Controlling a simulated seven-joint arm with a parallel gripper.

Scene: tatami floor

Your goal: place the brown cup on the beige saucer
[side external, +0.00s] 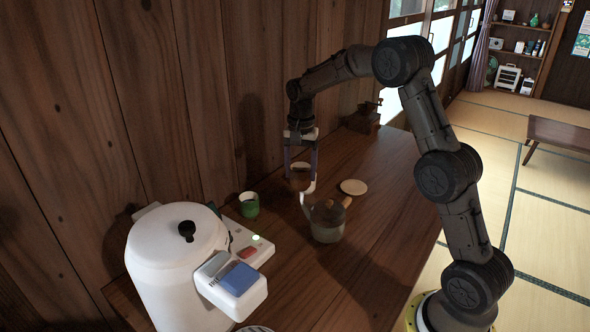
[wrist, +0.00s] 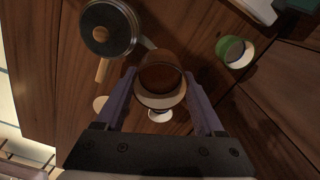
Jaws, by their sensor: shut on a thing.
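My gripper (side external: 301,174) points down over the wooden table, with its fingers shut on the brown cup (side external: 301,168). In the wrist view the brown cup (wrist: 162,78) sits between the two fingers (wrist: 160,92), its open mouth toward the camera. The cup looks raised, but its exact height above the table cannot be told. The beige saucer (side external: 354,187) lies flat and empty on the table, to the right of the gripper. In the wrist view the saucer (wrist: 100,103) shows only partly beside the left finger.
A grey-green teapot (side external: 326,221) with a pale spout and wooden handle stands close in front of the gripper and saucer. A green cup (side external: 249,205) and a large white pot (side external: 176,256) stand to the left. A wooden wall (side external: 210,90) borders the table's back.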

